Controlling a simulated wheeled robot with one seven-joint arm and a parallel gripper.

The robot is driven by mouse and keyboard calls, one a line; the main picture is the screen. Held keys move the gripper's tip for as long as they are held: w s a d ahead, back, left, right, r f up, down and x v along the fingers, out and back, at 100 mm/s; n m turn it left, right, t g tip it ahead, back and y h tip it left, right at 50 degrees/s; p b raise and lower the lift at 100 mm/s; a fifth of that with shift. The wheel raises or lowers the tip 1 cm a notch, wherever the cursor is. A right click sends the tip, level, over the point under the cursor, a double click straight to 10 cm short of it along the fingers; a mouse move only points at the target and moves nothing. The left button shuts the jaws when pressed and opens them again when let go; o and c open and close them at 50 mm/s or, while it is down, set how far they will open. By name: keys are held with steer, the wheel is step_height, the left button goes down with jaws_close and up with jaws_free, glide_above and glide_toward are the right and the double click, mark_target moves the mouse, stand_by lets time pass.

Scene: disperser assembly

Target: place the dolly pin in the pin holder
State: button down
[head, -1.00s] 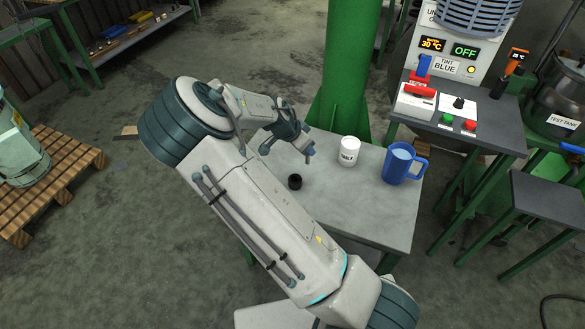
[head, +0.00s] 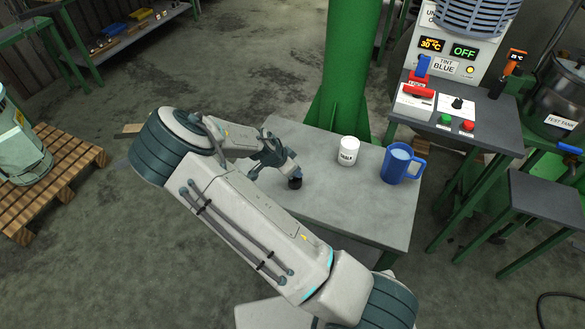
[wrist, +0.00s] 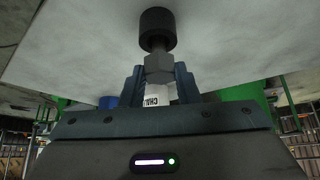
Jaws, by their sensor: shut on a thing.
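The dolly pin (wrist: 159,68) is a grey metal piece with a hexagonal body, held between the fingers of my gripper (wrist: 159,82). My gripper (head: 289,167) is shut on it, low over the table's near-left part. The pin holder (wrist: 157,28) is a short black cylinder on the table, and it also shows in the head view (head: 295,184) directly under the gripper. The narrow end of the pin meets the holder in the wrist view. I cannot tell how deep it sits, because the contact is partly hidden.
The grey table (head: 350,215) carries a white labelled jar (head: 348,151) and a blue mug (head: 403,164) to the right of the holder. A green column (head: 350,75) stands behind. The table's front right is clear.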

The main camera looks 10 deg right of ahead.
steer(key=c, duration=1.1)
jaws_free()
steer(key=shift+r, duration=0.1)
steer(key=b+v, duration=0.1)
steer(key=v, duration=1.1)
steer(key=s+d+r+n+y, duration=0.3)
steer(key=s+r+n, duration=0.3)
steer(key=s+r, duration=0.3)
steer(key=s+d+r+n+y, duration=0.2)
steer(key=s+r+n, duration=0.5)
steer(key=s, duration=0.9)
steer(key=shift+s+d+r+t+y, duration=0.15)
steer(key=shift+d+r+t+y, duration=0.2)
steer(key=shift+d+r, duration=0.65)
